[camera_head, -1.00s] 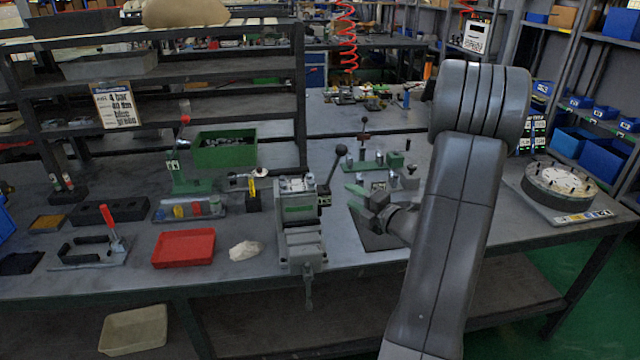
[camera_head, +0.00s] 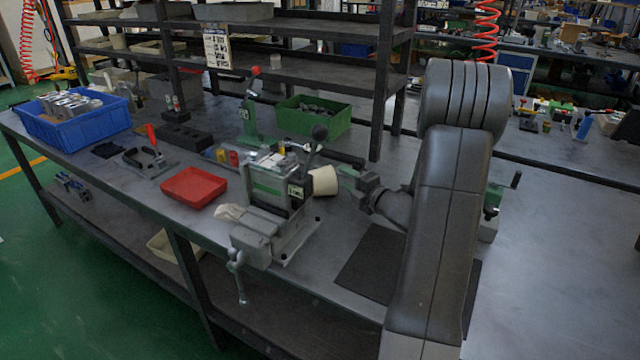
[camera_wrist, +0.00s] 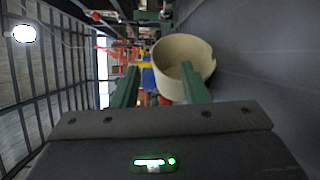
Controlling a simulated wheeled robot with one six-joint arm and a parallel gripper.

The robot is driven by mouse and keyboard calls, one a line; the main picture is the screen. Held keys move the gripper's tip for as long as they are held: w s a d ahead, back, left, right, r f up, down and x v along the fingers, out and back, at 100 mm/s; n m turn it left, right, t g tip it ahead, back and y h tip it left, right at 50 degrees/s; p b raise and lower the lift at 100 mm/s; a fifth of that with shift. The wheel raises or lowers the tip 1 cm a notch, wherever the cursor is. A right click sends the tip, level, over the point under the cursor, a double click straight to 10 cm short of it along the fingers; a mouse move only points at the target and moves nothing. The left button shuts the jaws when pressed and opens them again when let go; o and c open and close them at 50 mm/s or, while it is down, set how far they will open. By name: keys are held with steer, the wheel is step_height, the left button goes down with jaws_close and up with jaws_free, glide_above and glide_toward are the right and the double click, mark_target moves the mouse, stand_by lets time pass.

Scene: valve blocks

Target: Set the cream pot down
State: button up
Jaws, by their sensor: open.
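The cream pot (camera_head: 325,180) is on the workbench, just behind and right of the grey-green vise, in the head view. It is partly hidden by the vise lever; whether it stands upright or lies tilted I cannot tell. In the wrist view the pot (camera_wrist: 177,58) is large, ahead of the fingers and toward the right one, with its hollow inside partly showing. My gripper (camera_head: 364,192) is to the right of the pot. Its two green fingers (camera_wrist: 158,80) are apart with nothing held between them; the right fingertip overlaps the pot in view, contact unclear.
The vise (camera_head: 268,205) with its upright lever stands close to the pot. A dark mat (camera_head: 370,262) lies bare in front of my arm. Shelf posts rise behind.

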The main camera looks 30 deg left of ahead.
mark_target(332, 171)
steer(key=shift+x, duration=1.15)
steer(key=x, duration=0.4)
steer(key=shift+w+a, duration=0.1)
steer(key=shift+a, duration=0.15)
jaws_close()
